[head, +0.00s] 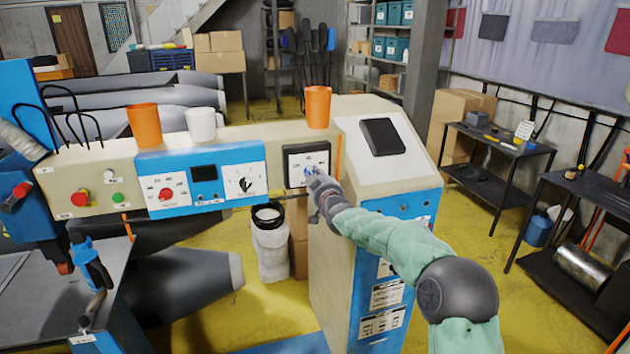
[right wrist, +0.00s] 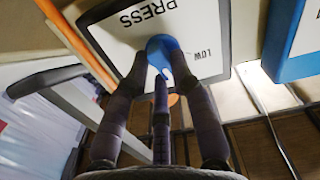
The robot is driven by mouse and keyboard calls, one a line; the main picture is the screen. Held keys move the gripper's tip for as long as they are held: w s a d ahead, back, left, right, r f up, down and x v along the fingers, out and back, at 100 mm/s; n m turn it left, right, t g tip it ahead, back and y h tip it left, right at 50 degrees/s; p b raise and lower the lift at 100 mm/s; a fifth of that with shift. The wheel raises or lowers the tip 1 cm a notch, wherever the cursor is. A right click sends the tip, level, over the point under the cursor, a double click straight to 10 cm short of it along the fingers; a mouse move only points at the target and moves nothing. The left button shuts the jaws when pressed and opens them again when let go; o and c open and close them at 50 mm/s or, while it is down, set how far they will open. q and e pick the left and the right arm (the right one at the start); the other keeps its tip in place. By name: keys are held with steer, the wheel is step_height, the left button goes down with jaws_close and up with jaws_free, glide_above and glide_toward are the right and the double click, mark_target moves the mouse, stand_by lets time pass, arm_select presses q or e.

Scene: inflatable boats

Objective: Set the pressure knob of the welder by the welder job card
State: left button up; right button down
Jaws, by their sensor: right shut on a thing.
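The welder's control beam (head: 90,178) runs across the head view. Its pressure panel (head: 294,160) is a white plate in a dark frame; the right wrist view shows it close, with the words PRESS and LOW. The round blue pressure knob (right wrist: 161,46) sits on that plate, with a pale mark near its edge. My right gripper (head: 314,178) reaches it from the right, and its fingers (right wrist: 160,72) are shut around the knob. The fingers and hand hide part of the scale, so the setting is unclear. I cannot make out the welder job card.
A blue panel (head: 200,178) with a red knob (head: 167,195) and a black dial knob (head: 246,186) is left of the pressure panel. Orange cups (head: 318,107) (head: 143,124) and a white cup (head: 201,123) stand on the beam. A cabinet (head: 338,262) stands below my right arm.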

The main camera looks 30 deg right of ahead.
steer(key=shift+a+r+n+p, duration=0.1)
steer(key=shift+n+p, duration=0.15)
steer(key=shift+n, duration=2.15)
steer(key=shift+a+r+n+p, duration=0.1)
steer(key=shift+n+p, duration=0.1)
steer(key=shift+n, duration=2.2)
steer(key=c, duration=1.1)
jaws_free()
steer(key=shift+f, duration=0.1)
steer(key=shift+o, duration=0.2)
steer(key=v, duration=1.2)
steer(key=shift+f, duration=0.1)
